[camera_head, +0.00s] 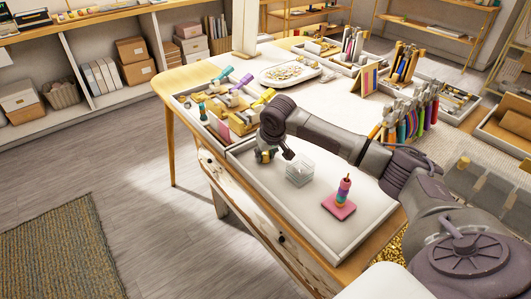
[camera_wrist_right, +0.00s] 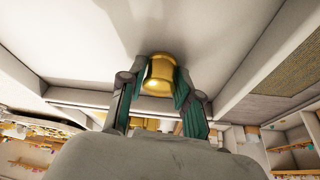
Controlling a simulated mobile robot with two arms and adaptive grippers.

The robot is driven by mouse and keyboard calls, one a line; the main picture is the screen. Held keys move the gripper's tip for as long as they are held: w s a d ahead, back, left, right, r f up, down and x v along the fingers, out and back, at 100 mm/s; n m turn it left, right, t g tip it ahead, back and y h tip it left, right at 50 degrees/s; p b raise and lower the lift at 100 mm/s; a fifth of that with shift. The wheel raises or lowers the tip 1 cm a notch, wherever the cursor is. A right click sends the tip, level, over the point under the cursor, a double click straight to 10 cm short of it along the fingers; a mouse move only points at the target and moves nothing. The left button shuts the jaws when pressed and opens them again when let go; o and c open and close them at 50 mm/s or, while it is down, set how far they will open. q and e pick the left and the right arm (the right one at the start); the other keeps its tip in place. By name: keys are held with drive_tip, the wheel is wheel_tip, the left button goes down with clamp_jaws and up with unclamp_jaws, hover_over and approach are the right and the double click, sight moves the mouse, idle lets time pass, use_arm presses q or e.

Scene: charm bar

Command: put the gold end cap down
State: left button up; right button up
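The gold end cap (camera_wrist_right: 158,73) is a short shiny cylinder with flared rims. In the right wrist view it sits between the green finger pads of my right gripper (camera_wrist_right: 160,85), which look closed on its sides. In the head view the right gripper (camera_head: 268,155) is low over the left end of the white tray (camera_head: 290,213). The cap is small and partly covered by the fingers there. Whether the cap touches the tray floor is hard to tell. My left gripper is not in view.
A clear box (camera_head: 299,173) stands just right of the right gripper. A pink stand (camera_head: 340,208) with stacked coloured beads is farther right. A sectioned box of tools and parts (camera_head: 178,101) lies behind. The tray's front middle is clear.

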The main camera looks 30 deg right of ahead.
drive_tip(key=o, duration=0.4)
drive_tip(key=v, duration=1.2)
drive_tip(key=shift+r, duration=0.2)
drive_tip(key=shift+w, duration=0.1)
